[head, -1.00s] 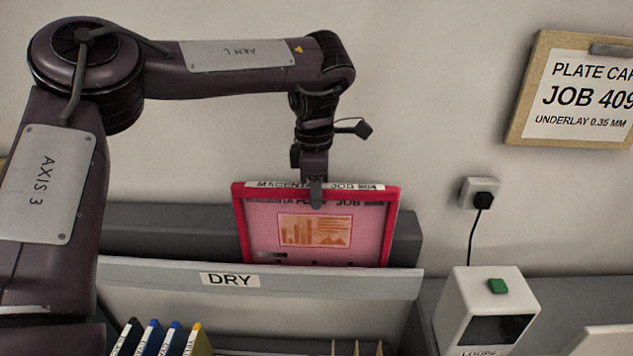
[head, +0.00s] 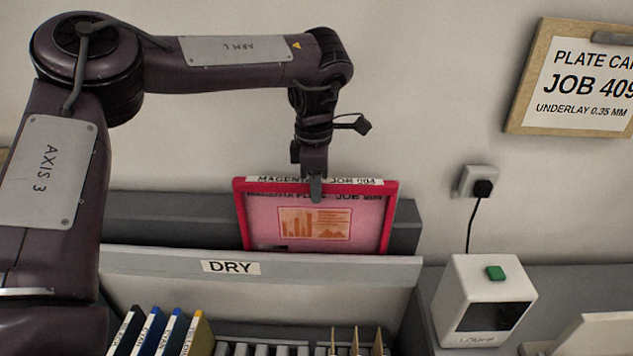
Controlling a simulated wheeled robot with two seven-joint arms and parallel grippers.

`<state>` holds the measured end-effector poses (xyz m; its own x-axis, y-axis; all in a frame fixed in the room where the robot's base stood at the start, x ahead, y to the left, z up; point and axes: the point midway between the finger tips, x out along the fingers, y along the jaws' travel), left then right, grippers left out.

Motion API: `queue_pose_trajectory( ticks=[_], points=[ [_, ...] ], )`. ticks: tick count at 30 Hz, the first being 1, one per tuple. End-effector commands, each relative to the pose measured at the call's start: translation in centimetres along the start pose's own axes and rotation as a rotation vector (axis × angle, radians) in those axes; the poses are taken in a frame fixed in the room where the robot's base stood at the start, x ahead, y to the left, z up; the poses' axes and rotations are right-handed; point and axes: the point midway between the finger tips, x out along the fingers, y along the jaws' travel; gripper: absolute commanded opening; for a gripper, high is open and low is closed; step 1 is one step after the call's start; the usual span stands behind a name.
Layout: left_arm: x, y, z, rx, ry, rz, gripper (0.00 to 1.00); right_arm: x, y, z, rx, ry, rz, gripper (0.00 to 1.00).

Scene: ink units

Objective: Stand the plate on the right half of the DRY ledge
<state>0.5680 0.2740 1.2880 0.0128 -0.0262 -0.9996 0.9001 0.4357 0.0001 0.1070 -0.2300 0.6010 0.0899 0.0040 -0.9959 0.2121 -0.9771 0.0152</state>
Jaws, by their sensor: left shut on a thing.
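The plate (head: 265,225) is a pink sheet in a red frame, labelled magenta, with an orange printed block. It is upright at the right half of the DRY ledge (head: 160,261), behind the ledge's grey front lip. Its lower edge is hidden by that lip, so I cannot tell whether it touches the ledge floor. My left gripper (head: 316,190) comes down from above and is shut on the middle of the plate's top edge. My right gripper is not in view.
Several upright folders (head: 160,332) and a slotted rack (head: 265,350) are below the ledge. A white box with a green button (head: 490,290) stands to the right. A wall socket with a plug (head: 480,184) and a job board (head: 575,80) are on the wall.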

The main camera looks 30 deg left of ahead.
Motion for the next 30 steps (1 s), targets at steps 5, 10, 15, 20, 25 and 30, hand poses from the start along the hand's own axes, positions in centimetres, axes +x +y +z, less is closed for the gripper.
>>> queue_pose_trajectory(
  ticks=[5, 10, 15, 20, 25, 30],
  points=[
    [0.2, 0.0, 0.0, 0.001, 0.001, 0.001, 0.00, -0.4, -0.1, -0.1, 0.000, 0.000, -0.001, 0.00],
    [0.4, 0.0, 0.0, 0.001, 0.002, 0.000, 0.00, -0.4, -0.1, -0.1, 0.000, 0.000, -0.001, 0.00],
    [0.4, -0.1, 0.0, 0.001, 0.003, -0.001, 0.33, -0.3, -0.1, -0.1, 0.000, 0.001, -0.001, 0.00],
    [0.4, 0.0, 0.0, 0.001, 0.002, 0.000, 0.47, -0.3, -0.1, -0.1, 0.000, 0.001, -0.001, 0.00],
    [0.4, 0.0, 0.0, 0.001, 0.002, 0.000, 0.47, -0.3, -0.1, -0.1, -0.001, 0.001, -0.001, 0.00],
    [-0.6, 0.1, 0.1, 0.000, 0.000, 0.002, 0.47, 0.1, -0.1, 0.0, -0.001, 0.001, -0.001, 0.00]
  ],
)
